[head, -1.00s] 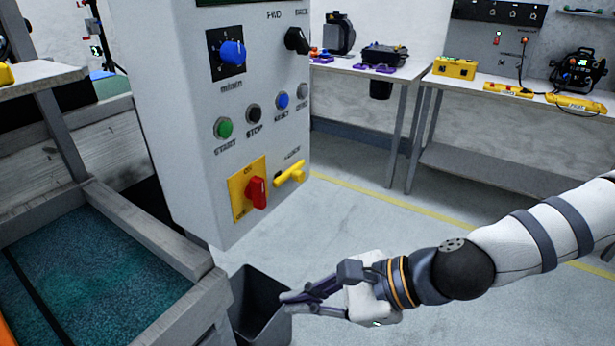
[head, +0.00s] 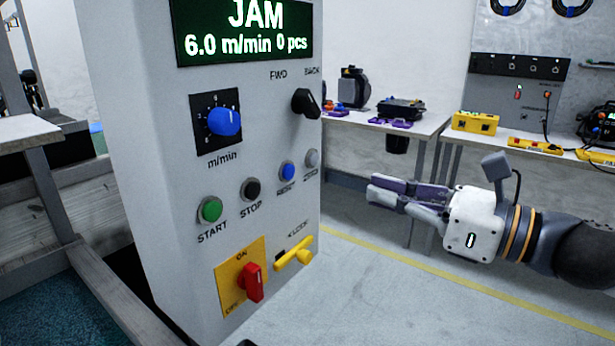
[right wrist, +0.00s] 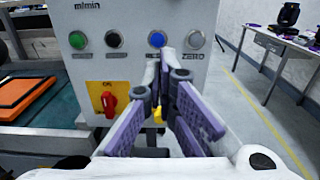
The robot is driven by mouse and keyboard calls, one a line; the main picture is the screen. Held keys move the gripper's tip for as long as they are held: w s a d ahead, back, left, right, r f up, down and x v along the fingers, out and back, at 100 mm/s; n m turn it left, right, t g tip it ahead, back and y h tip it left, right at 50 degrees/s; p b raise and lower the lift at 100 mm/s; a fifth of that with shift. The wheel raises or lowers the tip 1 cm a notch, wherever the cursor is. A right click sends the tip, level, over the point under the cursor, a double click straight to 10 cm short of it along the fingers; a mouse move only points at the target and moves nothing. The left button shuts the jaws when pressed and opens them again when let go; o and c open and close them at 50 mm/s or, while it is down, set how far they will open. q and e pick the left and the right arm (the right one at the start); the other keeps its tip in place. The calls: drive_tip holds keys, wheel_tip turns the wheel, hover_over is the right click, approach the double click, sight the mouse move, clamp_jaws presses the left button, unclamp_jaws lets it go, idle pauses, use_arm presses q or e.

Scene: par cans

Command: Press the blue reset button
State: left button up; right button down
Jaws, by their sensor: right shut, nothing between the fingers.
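The blue reset button (head: 287,171) sits on the front of a white control cabinet (head: 160,200), between the black STOP button (head: 250,189) and a grey button (head: 312,159). It also shows in the right wrist view (right wrist: 157,39), just above my fingertips. My right gripper (head: 372,190) is shut and empty. It is to the right of the cabinet in the head view, apart from the button, with its fingers pointing left. In the right wrist view (right wrist: 165,65) the fingers point toward the panel. My left gripper is not in view.
The panel also carries a green START button (head: 210,209), a blue speed knob (head: 224,121), a black FWD/BACK switch (head: 305,103), a red switch (head: 253,282) and a yellow lock handle (head: 295,254). The screen (head: 240,30) reads JAM. Benches with equipment stand behind. The floor right of the cabinet is clear.

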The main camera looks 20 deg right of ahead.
sight(293, 172)
drive_tip(key=b+x, duration=0.1)
drive_tip(key=x, duration=0.3)
drive_tip(key=b+x, duration=0.1)
drive_tip(key=x, duration=0.3)
drive_tip(key=b+x, duration=0.1)
drive_tip(key=x, duration=0.3)
drive_tip(key=shift+f, duration=0.35)
drive_tip(key=shift+w+a+r, duration=0.1)
drive_tip(key=shift+w+a, duration=0.15)
drive_tip(key=shift+w, duration=0.1)
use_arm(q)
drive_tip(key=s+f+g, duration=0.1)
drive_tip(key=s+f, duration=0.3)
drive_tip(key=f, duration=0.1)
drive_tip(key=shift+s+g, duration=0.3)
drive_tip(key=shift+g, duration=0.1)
